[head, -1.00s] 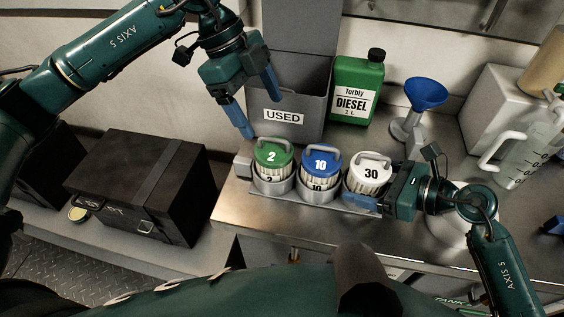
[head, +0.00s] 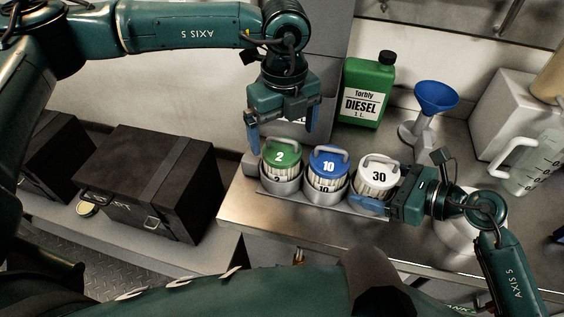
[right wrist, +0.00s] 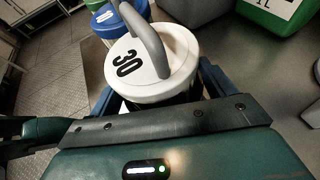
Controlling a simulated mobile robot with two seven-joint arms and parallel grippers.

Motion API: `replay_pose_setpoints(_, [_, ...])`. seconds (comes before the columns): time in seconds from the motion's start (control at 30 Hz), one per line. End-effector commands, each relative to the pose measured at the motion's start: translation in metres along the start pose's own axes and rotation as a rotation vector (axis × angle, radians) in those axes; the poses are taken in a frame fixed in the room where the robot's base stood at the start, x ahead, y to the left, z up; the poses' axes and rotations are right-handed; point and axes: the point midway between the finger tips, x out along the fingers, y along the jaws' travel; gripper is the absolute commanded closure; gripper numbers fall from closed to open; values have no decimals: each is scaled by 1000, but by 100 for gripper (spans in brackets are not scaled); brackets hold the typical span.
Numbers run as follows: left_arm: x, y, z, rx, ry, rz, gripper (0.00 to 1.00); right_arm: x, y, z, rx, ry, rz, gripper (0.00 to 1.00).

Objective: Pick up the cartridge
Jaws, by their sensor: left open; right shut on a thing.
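Three cartridges stand upright in a row of grey metal cups: a green-topped one marked 2 (head: 281,157), a blue-topped one marked 10 (head: 329,163) and a white-topped one marked 30 (head: 378,172). Each has a lid handle and a pale ribbed body. My left gripper (head: 283,137) is open and empty above the green cartridge, its blue fingers pointing down on either side of it. The right wrist view shows the white lid (right wrist: 150,65) between the fingers; the contact is hidden.
A grey bin (head: 318,60) stands behind the row, with a green diesel can (head: 364,90) to its right. A blue funnel (head: 436,97) and a clear jug (head: 535,165) stand further right. Black cases (head: 150,180) lie left of the steel counter (head: 245,215).

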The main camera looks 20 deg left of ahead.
Motion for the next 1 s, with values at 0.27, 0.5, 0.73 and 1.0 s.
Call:
replay_pose_setpoints(0.27, [31, 4, 0, 0, 1, 3, 5, 0, 0, 0, 1, 0, -1, 45])
replay_pose_setpoints(0.5, [55, 4, 1, -2, 0, 0, 5, 0, 0, 0, 1, 0, 0, 45])
replay_pose_setpoints(0.73, [55, 4, 1, -2, 0, 0, 5, 0, 0, 0, 1, 0, -1, 45])
replay_pose_setpoints(1.0, [55, 4, 1, -2, 1, 0, 27, 0, 0, 0, 1, 0, 0, 45])
